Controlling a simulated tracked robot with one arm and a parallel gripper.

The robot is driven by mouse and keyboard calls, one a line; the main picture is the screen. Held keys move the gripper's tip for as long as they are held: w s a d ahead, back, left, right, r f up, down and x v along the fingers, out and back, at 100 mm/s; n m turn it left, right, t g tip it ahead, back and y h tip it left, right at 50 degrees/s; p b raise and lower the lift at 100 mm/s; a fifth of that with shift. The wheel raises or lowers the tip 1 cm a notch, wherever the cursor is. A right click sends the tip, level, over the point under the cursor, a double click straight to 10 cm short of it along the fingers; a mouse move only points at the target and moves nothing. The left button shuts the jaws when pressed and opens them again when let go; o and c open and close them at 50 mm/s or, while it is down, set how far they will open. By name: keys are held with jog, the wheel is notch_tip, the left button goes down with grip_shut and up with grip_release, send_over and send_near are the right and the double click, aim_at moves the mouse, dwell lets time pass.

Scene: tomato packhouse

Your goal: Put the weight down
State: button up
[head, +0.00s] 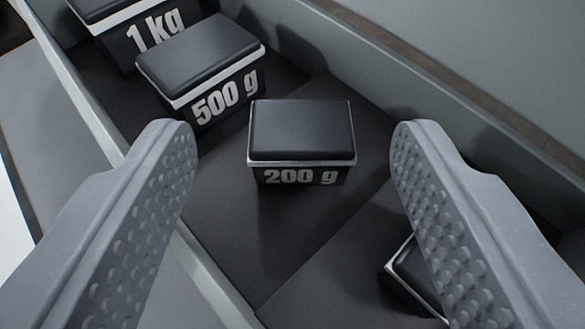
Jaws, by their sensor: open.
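A black block weight marked 200 g (301,135) stands upright on the dark floor of a grey tray (216,290). A light band runs around it below its lid-like top. My gripper (292,140) is open, with one grey dimpled finger at the left and one at the right. The 200 g weight shows between the fingertips, and neither finger appears to touch it. A weight marked 500 g (200,62) stands behind it to the left. A weight marked 1 kg (140,30) stands farther back, cut off by the top edge.
Another dark block (400,277) lies at the lower right, partly hidden behind the right finger; no marking shows on it. The tray's raised walls run along both sides. Bare tray floor shows in front of the 200 g weight.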

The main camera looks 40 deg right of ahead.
jog(key=b+v, duration=0.8)
jog(key=v, duration=0.3)
jog(key=shift+s+a+r, duration=0.15)
jog(key=shift+s+r, duration=0.05)
jog(key=shift+s, duration=0.1)
dwell(0.3)
jog(key=shift+r, duration=0.1)
